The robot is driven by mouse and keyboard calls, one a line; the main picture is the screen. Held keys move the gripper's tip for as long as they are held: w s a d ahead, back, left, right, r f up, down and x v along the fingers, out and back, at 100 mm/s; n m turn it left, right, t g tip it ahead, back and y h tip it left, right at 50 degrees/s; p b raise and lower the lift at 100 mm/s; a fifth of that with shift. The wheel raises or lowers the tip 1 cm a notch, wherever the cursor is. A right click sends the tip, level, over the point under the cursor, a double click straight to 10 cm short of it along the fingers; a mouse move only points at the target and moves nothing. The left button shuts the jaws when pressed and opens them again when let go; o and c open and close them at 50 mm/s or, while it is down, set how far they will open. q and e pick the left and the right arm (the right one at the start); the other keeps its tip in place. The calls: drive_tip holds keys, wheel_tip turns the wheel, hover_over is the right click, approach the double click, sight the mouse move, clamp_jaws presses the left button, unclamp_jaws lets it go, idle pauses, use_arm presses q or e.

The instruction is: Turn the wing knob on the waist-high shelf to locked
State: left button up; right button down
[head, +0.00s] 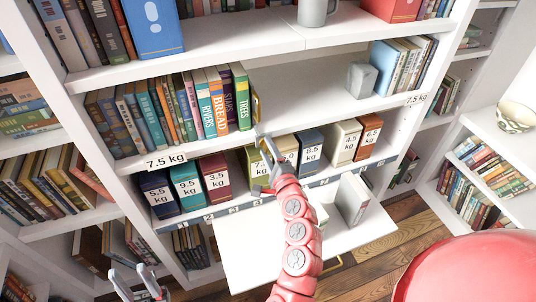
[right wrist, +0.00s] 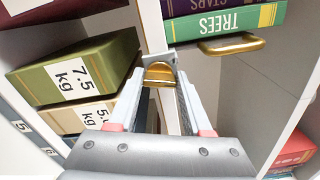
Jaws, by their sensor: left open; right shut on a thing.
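The brass wing knob (right wrist: 160,74) shows between my right gripper's fingertips in the right wrist view, at the white shelf edge. My right gripper (right wrist: 160,66) is shut on it. In the head view my right gripper (head: 267,152) reaches up to the front of the waist-high shelf (head: 325,115), below the green TREES book (head: 242,98). The fingers hide much of the knob there, and I cannot tell whether it stands at locked. My left gripper (head: 130,273) is open and empty at the lower left, away from the shelf.
A second brass piece (right wrist: 232,44) sits beside the TREES book. Weight-labelled boxes, such as the green 7.5 kg one (right wrist: 72,68), stand below the knob's shelf. A white panel (head: 260,260) juts out lower down. Wooden floor (head: 400,235) is clear at right.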

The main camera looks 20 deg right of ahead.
drive_tip(key=shift+f+n+b, duration=0.1)
drive_tip(key=shift+n+b, duration=0.75)
drive_tip(key=shift+n, duration=0.65)
drive_tip(key=shift+c, duration=1.6)
unclamp_jaws()
drive_tip(key=shift+s, duration=0.1)
